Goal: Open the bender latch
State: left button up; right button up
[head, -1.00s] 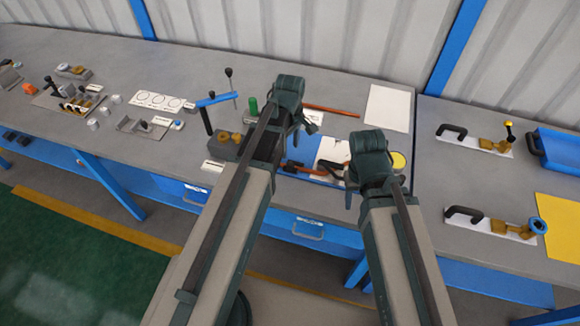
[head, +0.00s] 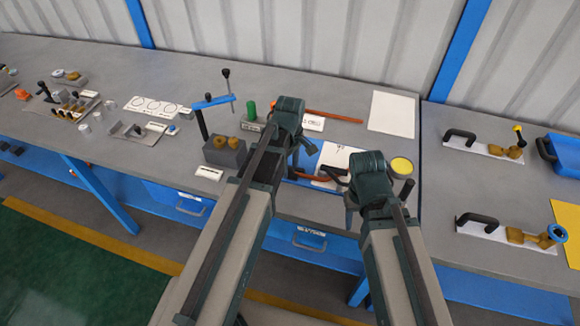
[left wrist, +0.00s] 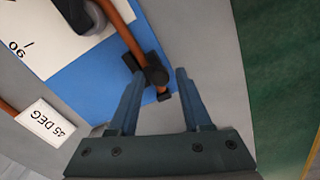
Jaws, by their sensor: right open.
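The bender lies at the bench's front edge on a blue plate (left wrist: 90,75) with a white angle sheet (head: 338,156). A copper tube (left wrist: 120,28) runs over the plate and also shows in the head view (head: 312,178). A black latch-like part (left wrist: 150,72) sits across the tube near its end. My left gripper (left wrist: 158,82) is open, its fingers on either side of the black part, with no clear contact; it also shows in the head view (head: 300,150). My right gripper (head: 352,208) is open near the bender's right front, its fingertips partly hidden by the arm.
A blue-armed stand (head: 212,102) and a grey block (head: 224,154) stand to the left. Another copper tube (head: 335,116) lies behind. A yellow-topped round (head: 401,166) is close to my right arm. White plates with black handles (head: 462,137) lie at right.

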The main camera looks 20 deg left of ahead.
pick_arm(q)
grip_shut()
dwell(1.2)
